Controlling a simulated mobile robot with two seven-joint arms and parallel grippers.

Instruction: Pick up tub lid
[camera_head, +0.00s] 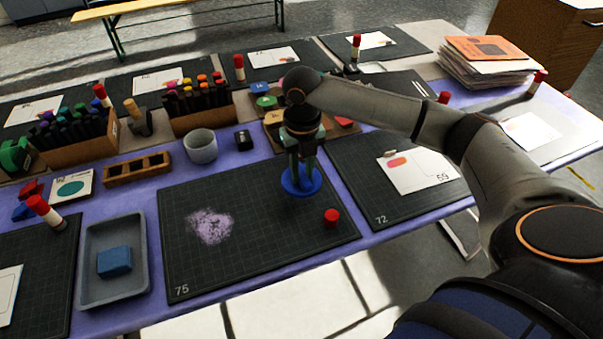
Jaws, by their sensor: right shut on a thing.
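The tub lid (300,190) is a round blue disc at the upper right of the dark cutting mat marked 75 (270,238). My right gripper (301,177) points down onto the middle of the lid and is shut on it, with the fingers hiding part of its centre. I cannot tell whether the lid rests on the mat or is slightly raised. My left gripper is not in view.
A red cap (332,217) sits just in front of the lid. A grey cup (201,146), a black sharpener (243,139) and a wooden rack (137,168) stand behind the mat. A grey tray (133,281) with a blue sponge (114,261) is at left. The mat's front is clear.

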